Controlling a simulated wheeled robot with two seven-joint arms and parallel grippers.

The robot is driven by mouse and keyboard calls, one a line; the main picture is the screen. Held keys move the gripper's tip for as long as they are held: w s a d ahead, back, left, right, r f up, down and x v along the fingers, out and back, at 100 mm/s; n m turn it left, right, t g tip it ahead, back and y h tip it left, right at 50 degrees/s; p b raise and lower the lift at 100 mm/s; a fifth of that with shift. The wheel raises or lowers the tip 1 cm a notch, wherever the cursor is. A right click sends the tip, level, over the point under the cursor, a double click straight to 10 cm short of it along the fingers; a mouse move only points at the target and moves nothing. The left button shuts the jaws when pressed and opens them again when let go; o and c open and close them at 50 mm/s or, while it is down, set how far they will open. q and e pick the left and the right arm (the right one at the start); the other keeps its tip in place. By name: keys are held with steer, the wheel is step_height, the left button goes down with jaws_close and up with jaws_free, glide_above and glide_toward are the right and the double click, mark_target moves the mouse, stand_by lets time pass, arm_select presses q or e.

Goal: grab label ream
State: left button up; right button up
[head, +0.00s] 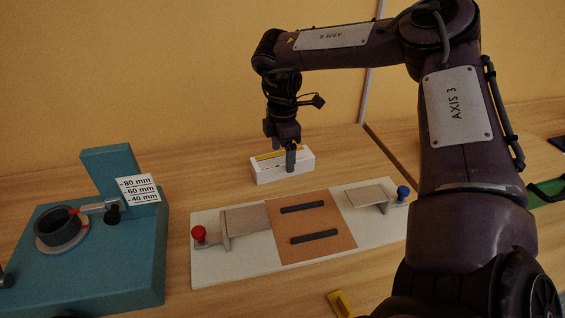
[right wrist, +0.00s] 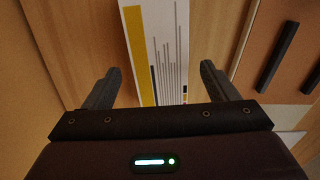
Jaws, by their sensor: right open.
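The label ream is a white block (head: 270,169) with a yellow stripe on top, lying on the wooden table behind the pale board. In the right wrist view the ream (right wrist: 172,50) shows its yellow stripe and several thin grey lines, and it lies between the two fingers. My right gripper (head: 284,155) points down over the ream, one finger in front of its near side. In the right wrist view the right gripper (right wrist: 160,85) is open, with a gap on each side of the ream. My left gripper is out of view.
A pale board (head: 235,262) with a brown panel (head: 312,222), dark bars, a red knob (head: 198,233) and a blue knob (head: 403,192) lies in front of the ream. A teal fixture (head: 110,262) with a dark ring stands left. A yellow item (head: 341,303) is at the front edge.

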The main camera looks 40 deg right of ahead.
steer(key=shift+f, duration=0.35)
steer(key=shift+c, duration=0.4)
steer(key=c, duration=1.1)
